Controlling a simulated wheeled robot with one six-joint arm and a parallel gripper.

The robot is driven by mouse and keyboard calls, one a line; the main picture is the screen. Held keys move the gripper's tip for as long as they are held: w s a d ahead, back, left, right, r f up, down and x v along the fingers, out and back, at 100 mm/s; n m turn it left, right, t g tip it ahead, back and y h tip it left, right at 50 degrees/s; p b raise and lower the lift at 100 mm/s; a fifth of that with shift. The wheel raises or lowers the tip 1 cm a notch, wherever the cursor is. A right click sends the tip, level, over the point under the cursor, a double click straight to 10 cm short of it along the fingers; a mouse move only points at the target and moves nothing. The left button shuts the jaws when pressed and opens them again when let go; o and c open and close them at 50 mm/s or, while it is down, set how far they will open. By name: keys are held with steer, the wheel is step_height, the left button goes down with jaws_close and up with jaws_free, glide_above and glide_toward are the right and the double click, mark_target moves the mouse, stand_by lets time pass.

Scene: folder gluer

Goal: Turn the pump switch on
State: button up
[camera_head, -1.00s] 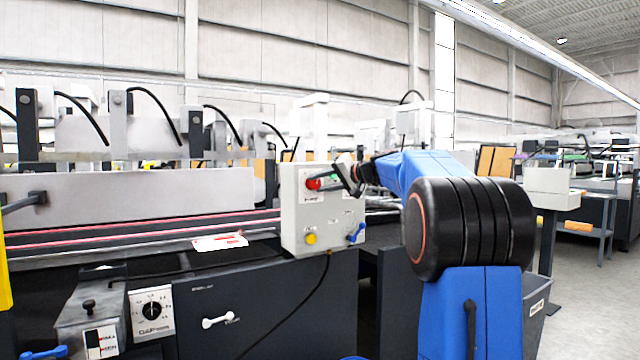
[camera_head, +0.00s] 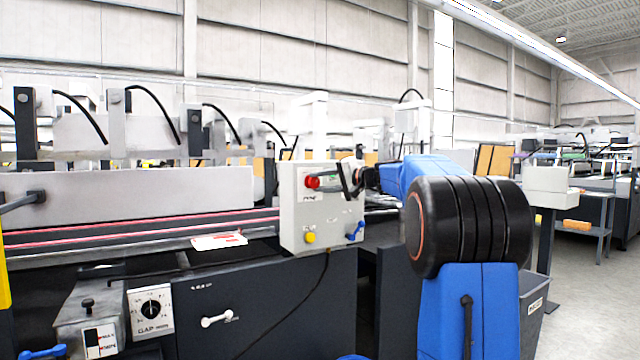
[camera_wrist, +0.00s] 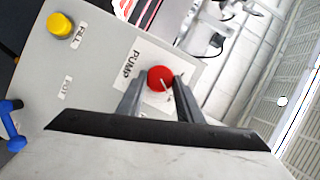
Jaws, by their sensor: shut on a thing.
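The pump switch is a red round knob (camera_wrist: 159,78) with a white line across its face, beside a "PUMP" label in the wrist view. It sits at the upper left of a pale grey control box (camera_head: 292,215) in the head view, where the red knob (camera_head: 312,182) also shows. My gripper (camera_wrist: 161,84) has one finger on each side of the knob and is shut on it. In the head view my gripper (camera_head: 338,181) reaches the box from the right and hides part of its upper face.
A yellow button (camera_head: 310,237) and a blue lever handle (camera_head: 355,231) are lower on the same box. A black cable hangs below it. A folded white-and-red sheet (camera_head: 219,240) lies on the machine to the left. A dial panel (camera_head: 151,311) is lower left.

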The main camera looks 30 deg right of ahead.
steer(key=o, duration=1)
steer(key=shift+s, duration=0.1)
steer(key=v, duration=1.7)
steer(key=shift+d, duration=0.2)
steer(key=shift+f, duration=0.1)
